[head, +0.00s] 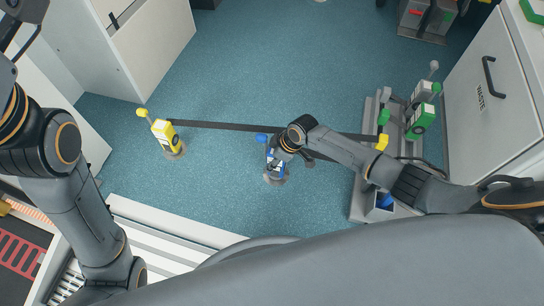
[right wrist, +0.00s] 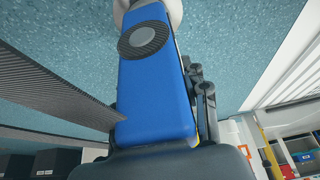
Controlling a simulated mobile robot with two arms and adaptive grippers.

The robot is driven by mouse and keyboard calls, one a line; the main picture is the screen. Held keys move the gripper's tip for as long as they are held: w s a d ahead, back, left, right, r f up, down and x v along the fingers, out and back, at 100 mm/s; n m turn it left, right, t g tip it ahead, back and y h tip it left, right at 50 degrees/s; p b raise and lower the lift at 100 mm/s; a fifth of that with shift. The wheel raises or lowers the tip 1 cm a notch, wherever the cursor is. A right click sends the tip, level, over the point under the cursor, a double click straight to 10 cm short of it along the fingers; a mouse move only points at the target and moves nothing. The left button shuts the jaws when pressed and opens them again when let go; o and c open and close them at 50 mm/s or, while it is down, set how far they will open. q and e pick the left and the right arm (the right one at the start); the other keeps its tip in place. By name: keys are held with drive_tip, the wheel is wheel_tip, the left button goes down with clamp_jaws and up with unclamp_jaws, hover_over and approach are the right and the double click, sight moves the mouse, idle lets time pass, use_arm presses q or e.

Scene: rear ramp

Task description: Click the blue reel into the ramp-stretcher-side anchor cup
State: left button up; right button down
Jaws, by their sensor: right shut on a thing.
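The blue reel (head: 275,163) is over a round floor anchor cup (head: 275,179) near the middle of the head view. Whether it is seated there or just above cannot be told. My right gripper (head: 280,152) is shut on the reel from above. In the right wrist view the blue reel (right wrist: 152,95) fills the middle, with a dark round knob (right wrist: 146,39). A grey strap (right wrist: 60,88) runs off to the left, and a whitish round part (right wrist: 150,8) shows beyond its far end. My left arm shows at the left, but its gripper is not clearly visible.
A yellow reel (head: 163,131) stands over another floor cup (head: 174,150). A dark strap (head: 230,127) stretches across the floor from it to the right. Green reels (head: 421,121) sit on a grey rack (head: 364,190). White cabinets flank both sides; the upper middle floor is clear.

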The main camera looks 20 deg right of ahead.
drive_tip(key=shift+f, duration=0.1)
drive_tip(key=c, duration=0.6)
unclamp_jaws()
